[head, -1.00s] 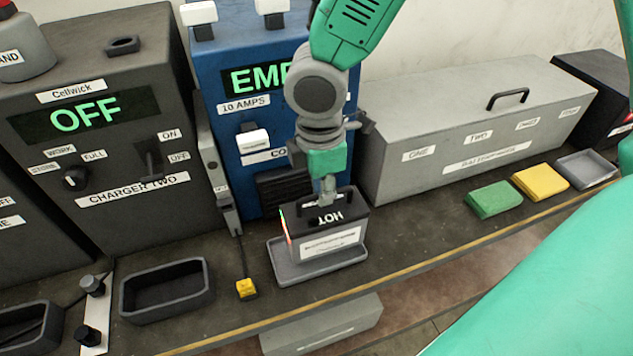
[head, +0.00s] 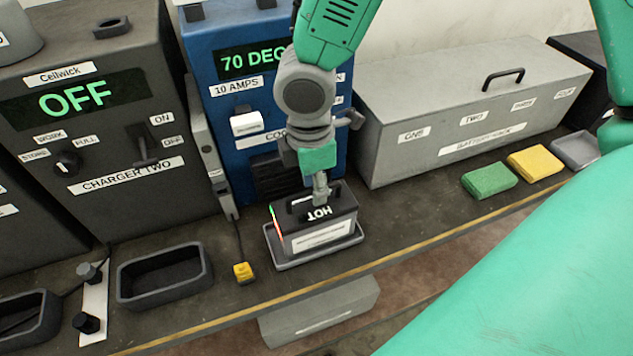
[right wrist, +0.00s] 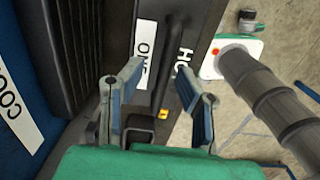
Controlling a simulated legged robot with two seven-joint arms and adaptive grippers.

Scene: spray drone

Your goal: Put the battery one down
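Battery one (head: 320,222) is a dark block with a top handle, a "HOT" label and a white label on its front. It sits upright on a grey tray (head: 283,262) in front of the blue cooler (head: 223,97). My right gripper (head: 320,188) is straight above it at the handle. In the right wrist view, the fingers (right wrist: 160,85) are spread apart, with the black handle (right wrist: 172,62) between them and gaps visible. The battery's "ONE" label also shows there. My left gripper is not in view.
Charger two (head: 100,130), reading OFF, stands left of the cooler. An empty black tray (head: 165,300) and a yellow plug (head: 243,272) lie left of the battery. A long grey box (head: 470,110), green (head: 489,180) and yellow (head: 535,162) pads are right. The bench edge is close in front.

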